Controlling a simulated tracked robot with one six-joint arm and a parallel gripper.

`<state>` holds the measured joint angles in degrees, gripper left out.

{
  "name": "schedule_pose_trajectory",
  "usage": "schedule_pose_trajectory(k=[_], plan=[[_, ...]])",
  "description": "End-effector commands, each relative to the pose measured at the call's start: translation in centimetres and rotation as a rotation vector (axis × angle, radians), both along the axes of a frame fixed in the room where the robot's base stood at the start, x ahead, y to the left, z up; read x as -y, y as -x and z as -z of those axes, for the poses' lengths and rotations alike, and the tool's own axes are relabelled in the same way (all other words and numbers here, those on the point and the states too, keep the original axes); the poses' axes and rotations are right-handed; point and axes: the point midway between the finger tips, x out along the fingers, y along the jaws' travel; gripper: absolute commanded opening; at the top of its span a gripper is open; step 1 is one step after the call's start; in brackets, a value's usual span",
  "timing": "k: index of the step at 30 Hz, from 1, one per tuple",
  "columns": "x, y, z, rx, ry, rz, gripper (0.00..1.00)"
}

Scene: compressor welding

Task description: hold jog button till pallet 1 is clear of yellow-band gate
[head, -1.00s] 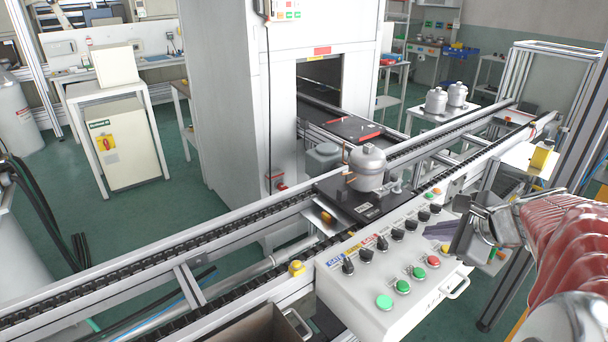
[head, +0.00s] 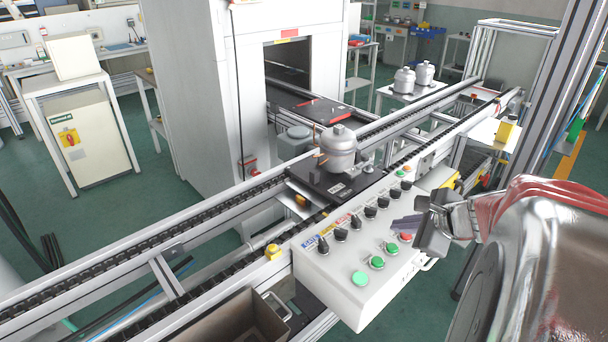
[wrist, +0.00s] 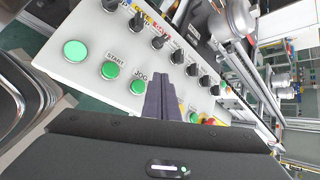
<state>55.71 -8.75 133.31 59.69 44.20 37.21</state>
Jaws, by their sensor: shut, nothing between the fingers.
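The white control panel (head: 340,292) has a row of black selector knobs, green buttons and a red button. The green button labelled JOG (wrist: 138,87) also shows in the head view (head: 391,249), between the START button (wrist: 109,70) and the red one (head: 405,237). My gripper (head: 399,223) is shut and empty over the panel's right part. Its purple fingers (wrist: 161,100) appear right of the JOG button in the wrist view; contact is not visible. A black pallet (head: 318,182) carrying a grey compressor (head: 338,148) sits on the conveyor behind the panel.
The conveyor rails (head: 110,282) run diagonally behind the panel. A white cabinet (head: 195,90) with an opening stands beyond, with another dark pallet (head: 322,109) outside it. Further compressors (head: 404,80) stand on a back table. A yellow-topped box (head: 507,128) is at right.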

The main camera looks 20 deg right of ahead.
Motion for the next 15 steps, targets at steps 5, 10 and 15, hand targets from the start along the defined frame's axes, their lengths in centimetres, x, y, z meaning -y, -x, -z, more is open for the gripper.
schedule_pose_trajectory(k=[5,10,15], plan=[[0.0,0.0,1.9,-0.001,-0.003,0.002,0.0],[0.0,0.1,3.2,-0.001,-0.002,0.001,0.0],[0.0,0.1,3.6,0.0,0.0,0.002,0.0]])
